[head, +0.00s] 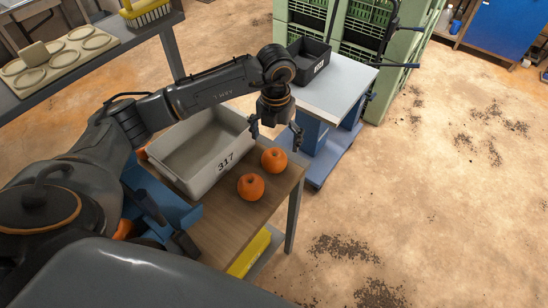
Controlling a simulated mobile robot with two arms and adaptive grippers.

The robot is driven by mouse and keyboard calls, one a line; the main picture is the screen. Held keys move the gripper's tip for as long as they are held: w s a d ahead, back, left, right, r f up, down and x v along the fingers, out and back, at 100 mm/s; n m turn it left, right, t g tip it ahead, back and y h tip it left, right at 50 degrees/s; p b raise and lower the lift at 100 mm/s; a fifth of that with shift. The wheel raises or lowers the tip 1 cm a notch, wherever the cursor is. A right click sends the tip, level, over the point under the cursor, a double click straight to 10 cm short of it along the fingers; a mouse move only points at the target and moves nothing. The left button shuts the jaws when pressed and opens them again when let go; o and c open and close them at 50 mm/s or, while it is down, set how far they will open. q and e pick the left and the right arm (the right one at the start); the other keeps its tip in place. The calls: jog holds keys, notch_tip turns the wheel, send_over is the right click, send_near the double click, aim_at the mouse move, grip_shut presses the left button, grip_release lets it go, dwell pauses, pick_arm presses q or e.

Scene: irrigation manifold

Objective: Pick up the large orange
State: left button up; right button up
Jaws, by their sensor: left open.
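Two oranges lie on the wooden table, to the right of a grey crate: a nearer orange (250,187) and a farther orange (273,160). They look close in size, so I cannot tell for sure which is the large one. My left gripper (276,136) hangs with its fingers spread and empty, just beyond the farther orange in the picture and near the table's far right corner. It does not hold either orange. My right gripper does not show.
The grey crate (213,180) marked 317 stands on the wooden table (222,225). An orange-coloured thing (124,229) is partly hidden by my arm. A blue cart (335,90) with a dark bin (310,66) stands beyond. Open floor lies to the right.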

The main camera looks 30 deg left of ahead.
aim_at(274, 154)
pick_arm(q)
notch_tip(274, 154, down, 4)
jog(key=shift+r+p, duration=0.2)
jog(key=shift+p, duration=0.1)
jog(key=shift+f+p, duration=0.35)
jog(key=shift+f, duration=0.2)
notch_tip(274, 154, down, 4)
jog(key=shift+a+r+p, duration=0.15)
jog(key=shift+r+p, duration=0.05)
jog(key=shift+p, duration=0.65)
jog(key=shift+w+f, duration=0.1)
jog(key=shift+f, duration=0.35)
jog(key=c, duration=1.2)
jog(key=shift+r, duration=0.1)
jog(key=shift+c, duration=0.2)
